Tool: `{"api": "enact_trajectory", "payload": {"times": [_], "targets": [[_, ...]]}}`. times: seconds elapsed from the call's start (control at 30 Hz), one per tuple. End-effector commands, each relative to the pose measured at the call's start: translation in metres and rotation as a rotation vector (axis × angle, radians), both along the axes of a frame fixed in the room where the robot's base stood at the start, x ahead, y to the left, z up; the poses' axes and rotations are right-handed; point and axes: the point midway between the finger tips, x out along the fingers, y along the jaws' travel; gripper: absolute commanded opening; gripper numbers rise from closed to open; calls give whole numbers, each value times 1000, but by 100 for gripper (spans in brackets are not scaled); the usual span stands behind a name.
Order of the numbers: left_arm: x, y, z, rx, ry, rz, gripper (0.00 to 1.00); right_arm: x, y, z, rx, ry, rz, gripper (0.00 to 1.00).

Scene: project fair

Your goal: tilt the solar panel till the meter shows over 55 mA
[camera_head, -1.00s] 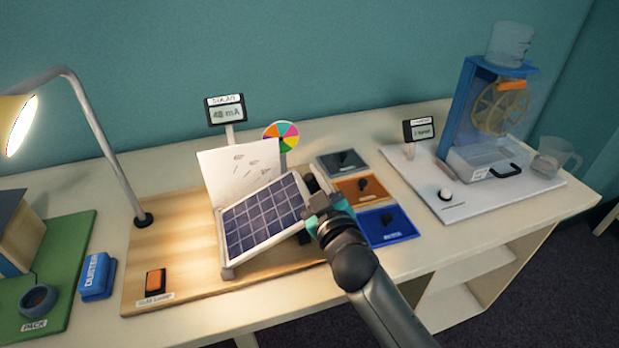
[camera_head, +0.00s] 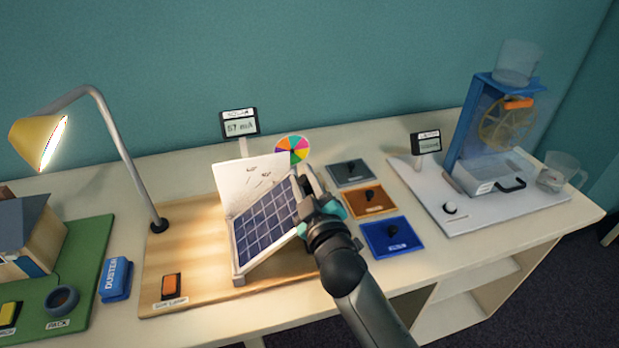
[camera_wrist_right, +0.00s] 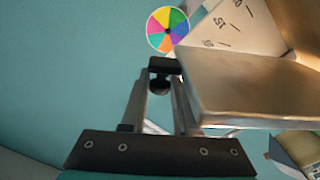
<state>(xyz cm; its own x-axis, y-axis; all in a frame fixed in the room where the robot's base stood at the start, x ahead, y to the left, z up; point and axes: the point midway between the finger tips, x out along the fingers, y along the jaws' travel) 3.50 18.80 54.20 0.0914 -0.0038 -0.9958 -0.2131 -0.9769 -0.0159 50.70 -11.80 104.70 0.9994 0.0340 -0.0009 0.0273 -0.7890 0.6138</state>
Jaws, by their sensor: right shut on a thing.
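The solar panel (camera_head: 264,226) stands tilted on the wooden board in the head view, facing the lamp side. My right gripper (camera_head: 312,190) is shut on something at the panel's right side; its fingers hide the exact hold. In the right wrist view the gripper's fingers (camera_wrist_right: 160,85) are close together beside a pale slab edge. The solar meter (camera_head: 240,124) behind the panel reads 57 mA. A white angle card (camera_head: 240,183) with marks stands behind the panel. The lamp (camera_head: 40,140) is lit at the left. My left gripper is not in view.
A coloured disc (camera_head: 292,149) stands behind the panel. Grey, orange (camera_head: 368,200) and blue (camera_head: 392,237) plates with knobs lie to the right. A water-wheel rig (camera_head: 495,130) stands further right. A blue duster (camera_head: 116,279) and a green mat (camera_head: 88,262) lie left.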

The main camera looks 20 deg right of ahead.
Motion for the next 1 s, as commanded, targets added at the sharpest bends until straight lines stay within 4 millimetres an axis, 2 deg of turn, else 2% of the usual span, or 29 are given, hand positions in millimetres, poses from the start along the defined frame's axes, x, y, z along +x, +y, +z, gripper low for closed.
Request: {"api": "enact_trajectory", "payload": {"times": [0.2, 0.23, 0.5, 0.8, 1.0], "targets": [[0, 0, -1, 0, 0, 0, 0, 0, 0, -1, 1, 0, 1, 0], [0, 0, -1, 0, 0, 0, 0, 0, 0, -1, 2, 0, 1, 30], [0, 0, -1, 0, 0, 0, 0, 0, 0, -1, 2, -1, 1, 59], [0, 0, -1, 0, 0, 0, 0, -2, 0, -1, 2, 0, 0, 59], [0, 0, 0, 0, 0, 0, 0, -22, -1, -1, 4, 2, 0, 59]]}}
